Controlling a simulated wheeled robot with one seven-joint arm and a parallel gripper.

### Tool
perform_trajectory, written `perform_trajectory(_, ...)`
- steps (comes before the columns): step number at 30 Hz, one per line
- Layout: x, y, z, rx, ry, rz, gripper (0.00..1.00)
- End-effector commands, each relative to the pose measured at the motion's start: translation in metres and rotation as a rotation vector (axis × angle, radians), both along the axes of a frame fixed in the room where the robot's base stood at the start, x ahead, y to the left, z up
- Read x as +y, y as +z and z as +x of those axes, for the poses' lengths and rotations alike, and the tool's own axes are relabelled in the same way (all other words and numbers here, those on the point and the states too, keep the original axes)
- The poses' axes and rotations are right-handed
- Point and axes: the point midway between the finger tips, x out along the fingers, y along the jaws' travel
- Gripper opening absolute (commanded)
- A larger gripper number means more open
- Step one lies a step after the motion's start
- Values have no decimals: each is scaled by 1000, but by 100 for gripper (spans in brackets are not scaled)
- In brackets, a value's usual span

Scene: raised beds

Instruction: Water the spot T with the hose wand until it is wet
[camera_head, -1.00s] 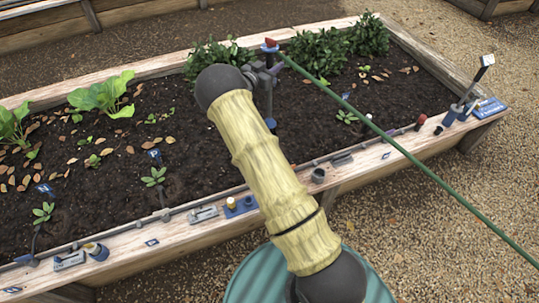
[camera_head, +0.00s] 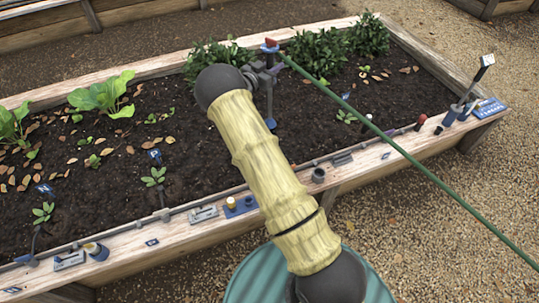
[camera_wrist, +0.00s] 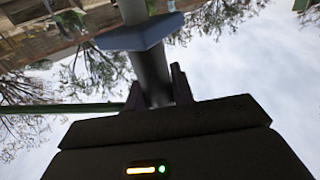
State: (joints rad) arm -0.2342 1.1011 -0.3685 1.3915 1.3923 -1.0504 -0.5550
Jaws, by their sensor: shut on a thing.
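The hose wand (camera_head: 270,99) is a grey tube with a blue end, a red part on top and a green hose (camera_head: 415,163) trailing right. My gripper (camera_head: 265,75) is shut on it over the soil, the wand roughly upright. In the wrist view my gripper (camera_wrist: 157,88) has its dark fingers on either side of the grey tube (camera_wrist: 152,68), below a blue collar. The wand's lower end is close over the soil; I cannot tell whether it touches. I cannot make out a marker reading T. No water stream shows, and a wet patch cannot be told from dark soil.
The raised bed (camera_head: 190,232) has wooden edges carrying small fittings. Blue markers (camera_head: 154,156) stand by seedlings at left. Leafy bushes (camera_head: 325,52) grow at the back. A post (camera_head: 480,80) stands on the right corner. Gravel (camera_head: 440,245) lies in front and right.

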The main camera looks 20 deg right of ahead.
Motion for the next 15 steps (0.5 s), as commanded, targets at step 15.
perform_trajectory(15,-2,13,-69,1,-1,-2,0)
